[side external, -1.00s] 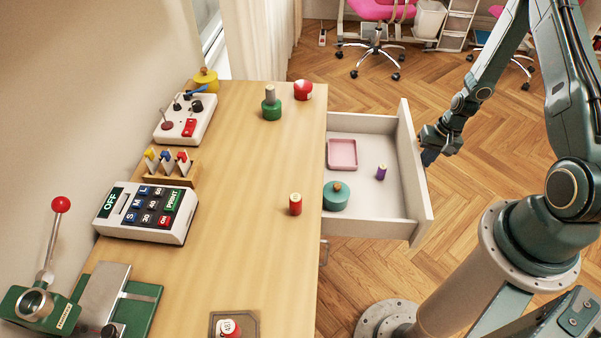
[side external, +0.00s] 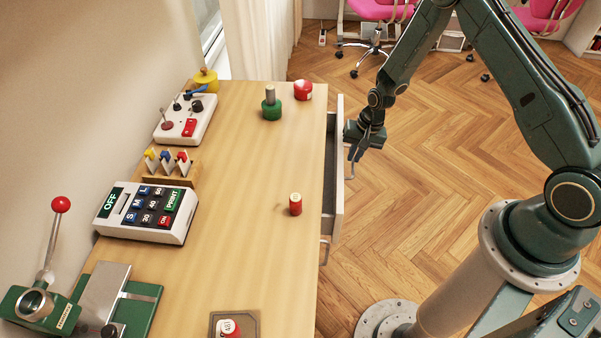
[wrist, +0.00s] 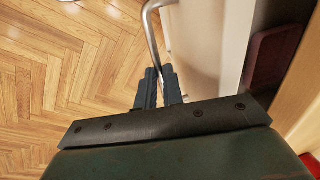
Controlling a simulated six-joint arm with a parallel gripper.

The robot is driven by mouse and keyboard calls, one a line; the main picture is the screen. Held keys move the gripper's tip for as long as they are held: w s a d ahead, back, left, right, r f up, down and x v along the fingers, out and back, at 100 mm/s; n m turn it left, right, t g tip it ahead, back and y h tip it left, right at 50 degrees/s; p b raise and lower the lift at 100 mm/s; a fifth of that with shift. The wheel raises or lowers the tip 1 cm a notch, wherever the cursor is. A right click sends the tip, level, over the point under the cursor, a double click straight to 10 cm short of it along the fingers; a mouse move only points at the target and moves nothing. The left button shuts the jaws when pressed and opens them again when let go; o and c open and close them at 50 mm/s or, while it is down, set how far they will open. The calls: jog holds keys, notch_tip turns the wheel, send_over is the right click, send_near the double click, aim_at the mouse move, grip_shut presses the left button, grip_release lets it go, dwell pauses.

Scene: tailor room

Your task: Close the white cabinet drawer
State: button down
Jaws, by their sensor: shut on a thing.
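My gripper (side external: 356,152) is at the drawer front, shut on the metal drawer handle (wrist: 152,28). In the wrist view my gripper's fingers (wrist: 160,85) are close together with the handle bar between them. The drawer's contents are hidden in the side view; a dark reddish tray (wrist: 268,55) shows inside it in the wrist view.
The table top (side external: 255,220) carries a red spool (side external: 295,204), a green bottle (side external: 271,106), a red-and-white jar (side external: 303,91) and control boxes at the left. Another handle (side external: 325,250) shows below the drawer. The wood floor (side external: 430,190) right of the table is open.

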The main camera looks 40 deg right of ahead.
jog(key=shift+w+a, duration=0.7)
jog(key=c, duration=1.5)
grip_release()
jog(key=shift+d, duration=0.1)
jog(key=shift+s+d+r, duration=0.3)
jog(key=shift+r, duration=1.95)
jog(key=shift+s+d+r, duration=0.3)
jog(key=shift+s+r, duration=0.05)
jog(key=shift+r, duration=1.95)
jog(key=shift+s+d+r, duration=0.3)
jog(key=shift+r, duration=1.95)
